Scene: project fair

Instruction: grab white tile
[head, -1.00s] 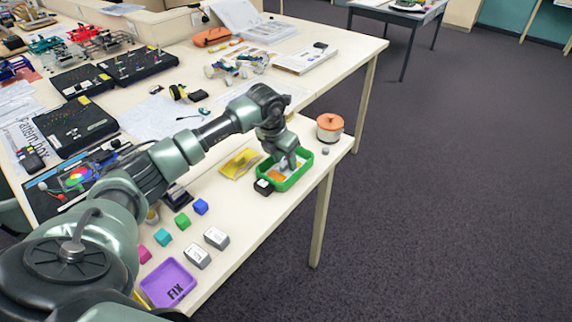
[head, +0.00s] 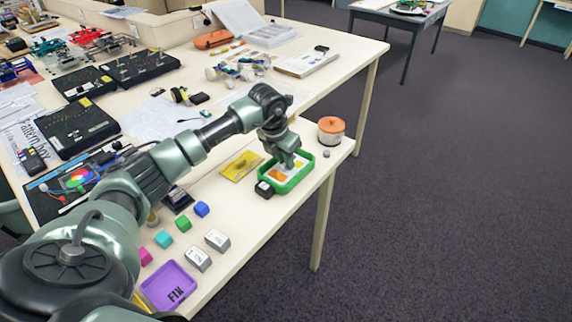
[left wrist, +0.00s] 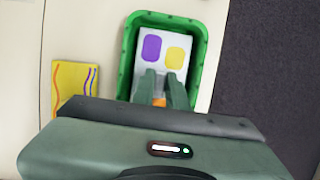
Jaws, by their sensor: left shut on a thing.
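A green tray (head: 306,173) stands near the right end of the bench, and a white tile (left wrist: 162,66) lies inside it. In the left wrist view, purple and yellow patches show on the white surface, with an orange patch low between my fingers. My left gripper (head: 288,164) points down into the tray; in the left wrist view its fingertips (left wrist: 161,78) are close together over the white tile. It is shut on the tile, though the fingers hide the grasped part. My right gripper is out of view.
A purple FIX tray (head: 168,287) and several coloured cubes lie nearer. The bench edge is close on the right.

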